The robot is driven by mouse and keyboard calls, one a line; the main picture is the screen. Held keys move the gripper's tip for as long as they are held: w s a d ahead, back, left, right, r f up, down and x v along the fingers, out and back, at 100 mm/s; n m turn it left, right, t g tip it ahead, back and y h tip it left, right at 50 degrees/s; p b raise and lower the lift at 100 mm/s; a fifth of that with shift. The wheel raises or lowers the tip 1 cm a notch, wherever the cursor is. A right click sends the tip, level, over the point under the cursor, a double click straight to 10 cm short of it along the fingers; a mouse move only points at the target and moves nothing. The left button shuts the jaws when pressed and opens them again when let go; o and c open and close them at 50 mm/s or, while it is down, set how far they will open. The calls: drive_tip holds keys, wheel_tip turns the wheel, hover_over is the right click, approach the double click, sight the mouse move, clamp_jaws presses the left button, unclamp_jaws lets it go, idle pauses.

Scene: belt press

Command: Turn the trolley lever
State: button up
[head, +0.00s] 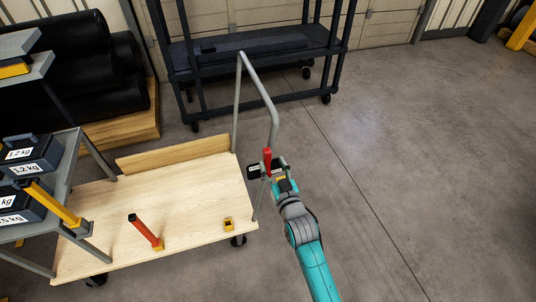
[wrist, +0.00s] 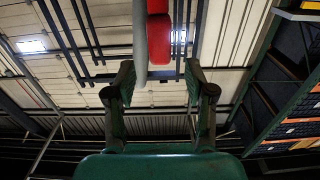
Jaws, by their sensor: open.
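The red trolley lever (head: 267,160) stands roughly upright beside the grey tube handle (head: 260,85) of the flat wooden trolley (head: 195,195). My gripper (head: 267,171) is at the lever's lower part, beside the handle post. In the wrist view the red lever (wrist: 158,36) and a grey post (wrist: 139,40) appear ahead of the gap between my fingers (wrist: 158,85). My fingers are apart, with nothing clamped between them. Whether a finger touches the lever cannot be told. The lever's base is partly hidden by my gripper in the head view.
A red post (head: 146,232) and a small yellow block (head: 228,224) are on the trolley deck. A grey shelf with weight boxes (head: 30,155) stands at the left. A dark rack (head: 250,45) is behind. The floor at the right is clear.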

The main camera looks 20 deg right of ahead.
sight(269, 155)
drive_tip(key=shift+w, duration=2.5)
clamp_jaws()
